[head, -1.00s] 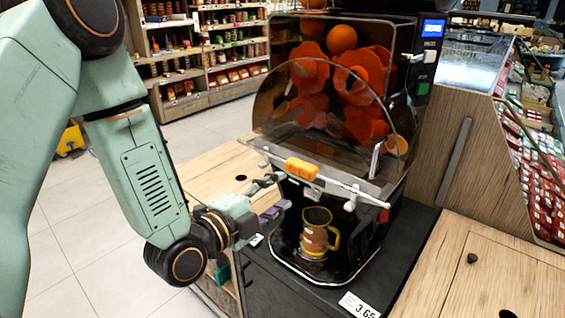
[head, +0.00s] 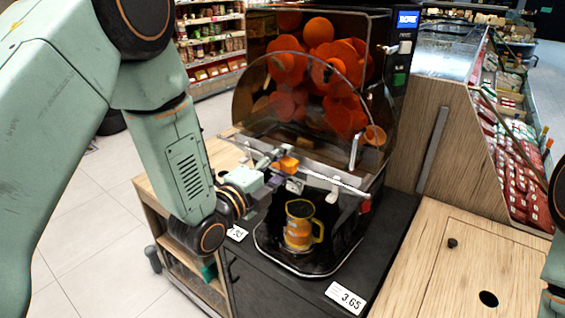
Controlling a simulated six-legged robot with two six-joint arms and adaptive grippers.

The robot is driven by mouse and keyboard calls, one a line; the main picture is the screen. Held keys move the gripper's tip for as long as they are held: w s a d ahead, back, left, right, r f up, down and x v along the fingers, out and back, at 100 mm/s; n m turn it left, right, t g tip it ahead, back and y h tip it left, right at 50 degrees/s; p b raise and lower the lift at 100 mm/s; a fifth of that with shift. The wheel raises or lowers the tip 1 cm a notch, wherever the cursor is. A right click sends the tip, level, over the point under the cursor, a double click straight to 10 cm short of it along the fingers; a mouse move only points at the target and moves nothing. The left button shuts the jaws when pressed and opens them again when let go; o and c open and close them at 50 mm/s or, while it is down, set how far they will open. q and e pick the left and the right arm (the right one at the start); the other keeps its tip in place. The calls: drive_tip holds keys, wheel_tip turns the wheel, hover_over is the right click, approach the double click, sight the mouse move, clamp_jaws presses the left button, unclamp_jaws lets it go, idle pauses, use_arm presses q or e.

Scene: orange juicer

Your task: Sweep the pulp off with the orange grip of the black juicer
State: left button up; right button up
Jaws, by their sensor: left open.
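The black juicer (head: 372,190) stands on a dark counter, with oranges and orange drums behind a clear curved cover (head: 262,112). Its orange grip (head: 289,164) sits on a pale horizontal bar across the front, below the cover. My left gripper (head: 276,167) is open at the grip's left end, with its fingers overlapping the grip in the head view. I cannot tell whether they touch it. A yellow and dark jug (head: 299,226) stands below the bar on the juicer's base tray. I cannot make out any pulp for certain. My right gripper is out of view; only part of my right arm shows at the right edge.
A wooden counter (head: 420,285) with a dark knob and a hole lies at the right. Price labels (head: 345,297) stand at the dark counter's front. A produce display (head: 505,165) is at the far right. Shelves stand behind; open floor lies at the left.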

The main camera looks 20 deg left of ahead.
use_arm(q)
drive_tip(key=shift+w+d, duration=0.1)
drive_tip(key=shift+w, duration=0.1)
drive_tip(key=shift+a, duration=0.4)
drive_tip(key=shift+d, duration=0.35)
drive_tip(key=c, duration=0.5)
drive_tip(key=shift+w+a, duration=0.1)
drive_tip(key=shift+a, duration=0.2)
clamp_jaws()
drive_tip(key=shift+d, duration=0.15)
